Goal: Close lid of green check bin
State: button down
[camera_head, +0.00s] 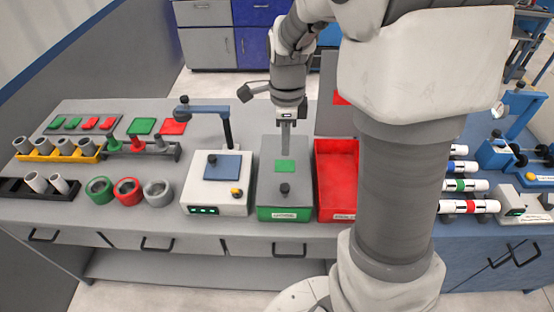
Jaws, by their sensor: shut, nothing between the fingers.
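The green check bin (284,213) stands on the grey table near the front edge. My gripper (286,151) is shut and empty, pointing down at the back part of the lid. I cannot tell whether its fingertips touch the lid.
A red bin (337,170) stands open just right, its grey lid raised behind it. A white device (216,190) with a blue plate stands left. Farther left are coloured rings, grey pipes and racks. My arm hides part of the right side.

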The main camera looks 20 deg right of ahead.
aim_at(284, 186)
jog(key=f, duration=1.2)
jog(key=shift+s+f+b, duration=0.2)
jog(key=shift+b, duration=0.1)
